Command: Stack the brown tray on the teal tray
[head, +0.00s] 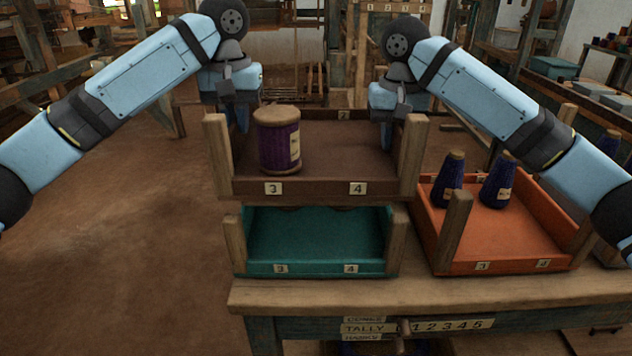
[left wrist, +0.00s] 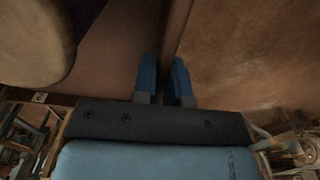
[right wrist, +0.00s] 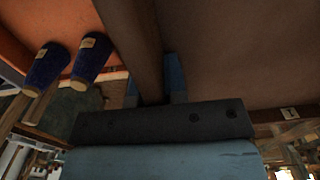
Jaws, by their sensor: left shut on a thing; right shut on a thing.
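The brown tray (head: 345,150) with wooden corner posts carries a large purple thread spool (head: 278,140) on its left side. My left gripper (head: 240,118) is shut on the tray's left wall, which also shows between its fingers in the left wrist view (left wrist: 172,40). My right gripper (head: 387,122) is shut on the right wall, seen too in the right wrist view (right wrist: 140,45). The teal tray (head: 315,268) stands on the bench below. The brown tray is above it and looks level; whether their posts touch I cannot tell. The teal tray's back is hidden.
An orange tray (head: 500,262) with purple cones (head: 448,180) stands close to the right of the teal tray. The wooden bench (head: 420,292) has a narrow bare front strip with tally labels below. Loom frames stand behind. Open floor lies to the left.

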